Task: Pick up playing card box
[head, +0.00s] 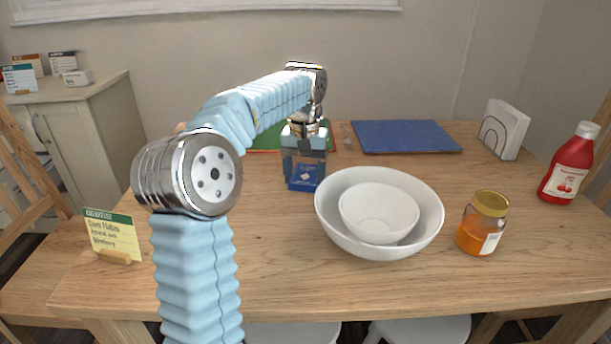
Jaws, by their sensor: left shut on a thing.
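The playing card box (304,179) is a small dark blue box with a light diamond mark on its front. It is near the middle of the wooden table, left of the white bowls. My left gripper (304,160) reaches down from above and is shut on the box, with its fingers at the box's upper part. I cannot tell whether the box still touches the table. My right gripper does not show.
Two nested white bowls (428,215) stand just right of the box. A jar (484,222), ketchup bottle (572,163) and napkin holder (503,130) are further right. A blue board (406,136) and a green board (262,138) lie behind. A sign (112,235) stands front left.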

